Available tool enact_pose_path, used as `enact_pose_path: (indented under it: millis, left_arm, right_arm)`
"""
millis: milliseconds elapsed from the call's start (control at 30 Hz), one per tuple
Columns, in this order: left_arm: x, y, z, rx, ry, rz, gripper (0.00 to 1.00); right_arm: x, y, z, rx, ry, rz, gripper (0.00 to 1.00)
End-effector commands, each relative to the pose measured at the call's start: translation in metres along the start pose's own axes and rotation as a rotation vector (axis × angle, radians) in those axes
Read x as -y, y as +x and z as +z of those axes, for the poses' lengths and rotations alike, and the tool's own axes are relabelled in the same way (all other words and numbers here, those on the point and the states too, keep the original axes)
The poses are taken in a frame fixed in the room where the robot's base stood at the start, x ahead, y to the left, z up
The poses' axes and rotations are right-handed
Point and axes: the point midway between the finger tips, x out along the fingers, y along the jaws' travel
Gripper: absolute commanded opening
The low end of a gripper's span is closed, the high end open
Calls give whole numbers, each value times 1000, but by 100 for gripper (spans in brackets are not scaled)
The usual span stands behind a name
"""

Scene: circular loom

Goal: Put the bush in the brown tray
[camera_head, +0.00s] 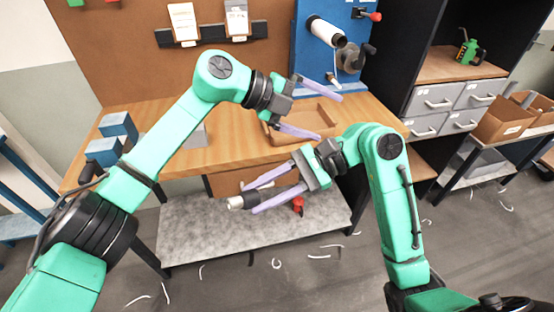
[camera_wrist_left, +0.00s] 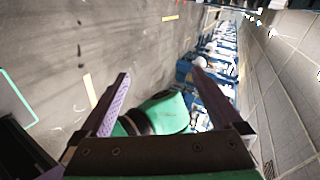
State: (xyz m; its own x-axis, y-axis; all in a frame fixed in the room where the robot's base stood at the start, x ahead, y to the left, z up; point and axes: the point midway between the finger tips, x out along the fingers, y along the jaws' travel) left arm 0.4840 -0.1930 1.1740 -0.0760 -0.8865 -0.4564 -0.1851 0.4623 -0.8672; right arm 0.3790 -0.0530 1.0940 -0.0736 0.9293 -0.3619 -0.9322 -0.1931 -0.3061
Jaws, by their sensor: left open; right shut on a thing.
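The brown tray (camera_head: 303,116) is a shallow wooden tray on the bench top, partly hidden by my left gripper. My left gripper (camera_head: 331,117) is open and empty in front of the tray in the head view. In the left wrist view its fingers (camera_wrist_left: 162,75) are wide apart.
A blue panel with a white roll (camera_head: 327,32) rises behind the tray. A grey lower shelf (camera_head: 190,225) bears a small red part (camera_head: 298,204). Drawers stand at the right.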

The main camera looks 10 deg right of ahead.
Motion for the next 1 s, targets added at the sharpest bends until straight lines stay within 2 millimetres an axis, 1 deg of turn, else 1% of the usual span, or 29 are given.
enact_pose_path:
  millis: [33, 67, 100, 167, 200, 233, 267, 300, 333, 400, 433, 500, 600, 667, 767, 867, 1000]
  left_arm:
    - [2, -15, -1, 54, 51, 124, 100]
    - [1, -24, -1, 90, 69, 200, 100]
    - [-1, -39, 1, 147, 87, 300, 100]
    - [-3, -67, 5, 252, 98, 444, 100]
    - [-2, -89, 9, 336, 97, 531, 100]
    - [-1, -107, 10, 400, 91, 595, 100]
    - [1, -122, 7, 459, 86, 657, 100]
    - [3, -131, -9, 514, 87, 751, 100]
    - [2, -128, -31, 532, 97, 835, 100]
    - [-10, -118, -77, 546, 111, 1001, 100]
    - [-16, -115, -93, 553, 116, 1063, 100]
    - [-30, -113, -123, 578, 127, 1190, 100]
    - [-44, -116, -148, 615, 130, 1310, 100]
    - [-49, -118, -153, 627, 128, 1341, 100]
    - [-57, -118, -150, 628, 125, 1351, 100]
    - [-73, -116, -142, 624, 125, 1349, 100]
    - [-102, -113, -125, 623, 125, 1348, 100]
  right_arm:
    - [0, 0, 0, 0, 0, 0, 0]
    - [0, 0, 0, 0, 0, 0, 0]
    - [0, 0, 0, 0, 0, 0, 0]
    - [0, 0, 0, 0, 0, 0, 0]
    - [0, 0, 0, 0, 0, 0, 0]
    - [0, 0, 0, 0, 0, 0, 0]
    - [0, 0, 0, 0, 0, 0, 0]
    - [0, 0, 0, 0, 0, 0, 0]
    - [0, 0, 0, 0, 0, 0, 0]
    - [0, 0, 0, 0, 0, 0, 0]
    - [0, 0, 0, 0, 0, 0, 0]
    - [0, 0, 0, 0, 0, 0, 0]
    - [0, 0, 0, 0, 0, 0, 0]
    - [0, 0, 0, 0, 0, 0, 0]
    - [0, 0, 0, 0, 0, 0, 0]
    - [0, 0, 0, 0, 0, 0, 0]
    - [0, 0, 0, 0, 0, 0, 0]
